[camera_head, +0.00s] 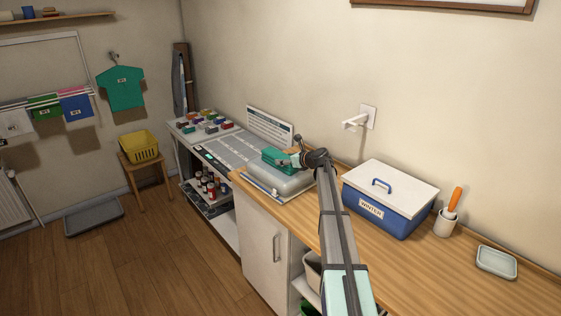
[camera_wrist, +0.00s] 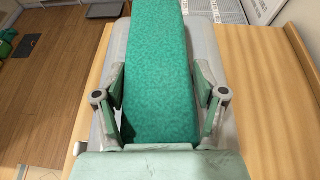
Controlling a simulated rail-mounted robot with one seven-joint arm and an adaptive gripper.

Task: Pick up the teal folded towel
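The teal folded towel (camera_head: 275,160) lies on a grey rounded case (camera_head: 284,184) on the wooden counter. In the wrist view the towel (camera_wrist: 158,70) runs lengthwise from the top edge down to my gripper's palm, which hides its near end. My gripper (camera_wrist: 160,100) is open, with one finger on each side of the towel. A narrow gap shows between each finger and the towel's side. In the head view my gripper (camera_head: 298,157) is at the right end of the towel; its fingers are small there.
A blue box with a white lid (camera_head: 388,203), a cup with an orange-handled tool (camera_head: 446,222) and a pale dish (camera_head: 496,262) stand on the counter to the right. A sign board (camera_head: 270,124) stands behind, near the wall. A wall bracket (camera_head: 358,120) juts out above the counter.

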